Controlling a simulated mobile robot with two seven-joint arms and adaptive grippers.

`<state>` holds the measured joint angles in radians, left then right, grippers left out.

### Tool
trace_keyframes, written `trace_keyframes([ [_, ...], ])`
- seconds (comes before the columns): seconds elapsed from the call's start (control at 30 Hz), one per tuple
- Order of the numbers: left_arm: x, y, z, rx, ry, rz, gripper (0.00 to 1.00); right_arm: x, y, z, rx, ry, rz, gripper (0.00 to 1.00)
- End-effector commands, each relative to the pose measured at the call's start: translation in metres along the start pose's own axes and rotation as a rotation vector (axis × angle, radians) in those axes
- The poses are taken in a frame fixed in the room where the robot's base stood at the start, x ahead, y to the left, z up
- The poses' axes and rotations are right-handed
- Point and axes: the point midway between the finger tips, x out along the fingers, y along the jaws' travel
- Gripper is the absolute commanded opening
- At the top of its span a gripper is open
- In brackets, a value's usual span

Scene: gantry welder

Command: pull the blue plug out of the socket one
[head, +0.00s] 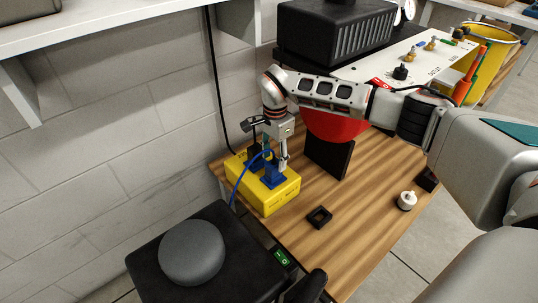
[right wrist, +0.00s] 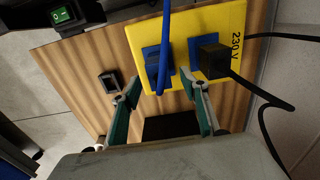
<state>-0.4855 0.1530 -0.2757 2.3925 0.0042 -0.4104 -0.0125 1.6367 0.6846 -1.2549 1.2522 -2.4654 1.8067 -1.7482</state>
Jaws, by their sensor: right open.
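The yellow socket box (head: 281,197) sits at the table's wall-side edge; it also shows in the right wrist view (right wrist: 190,22). The blue plug (right wrist: 153,64) with its blue cable (right wrist: 165,28) is in the left blue socket there. A black plug (right wrist: 211,60) is in the right socket, beside the "230 V" marking. I cannot read which socket is numbered one. My right gripper (right wrist: 160,84) is open, its two fingers apart on either side of the blue plug's line, and it holds nothing. In the head view it is above the box, partly hiding the plugs. My left gripper is not seen.
A black square piece (head: 319,217) and a white knob-like part (head: 406,200) lie on the wooden table (head: 355,232). A black upright plate (head: 328,157) stands close to my right gripper. A black stool (head: 222,232) with a grey round object (head: 192,252) is in front.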

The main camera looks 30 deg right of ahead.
Motion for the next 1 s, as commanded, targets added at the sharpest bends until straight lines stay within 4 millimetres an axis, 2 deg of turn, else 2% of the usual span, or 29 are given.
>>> trace_keyframes([
  [0.03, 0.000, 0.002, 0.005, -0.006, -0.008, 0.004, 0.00, 0.012, 0.002, 0.001, -0.001, -0.002, 0.007, 0.44],
  [0.17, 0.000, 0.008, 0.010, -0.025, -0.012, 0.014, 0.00, 0.034, 0.003, 0.002, -0.001, -0.004, 0.011, 0.44],
  [0.4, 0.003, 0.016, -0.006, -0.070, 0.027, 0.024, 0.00, 0.064, 0.003, 0.003, -0.001, -0.005, 0.008, 0.44],
  [0.6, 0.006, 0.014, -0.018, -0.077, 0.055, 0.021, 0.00, 0.071, 0.001, 0.002, -0.001, -0.003, 0.002, 0.44],
  [0.87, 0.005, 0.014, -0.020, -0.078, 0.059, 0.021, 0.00, 0.070, 0.000, 0.002, -0.001, -0.003, -0.001, 0.44],
  [1.0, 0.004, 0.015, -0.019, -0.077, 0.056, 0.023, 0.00, 0.070, 0.000, 0.002, -0.001, -0.003, -0.001, 0.11],
])
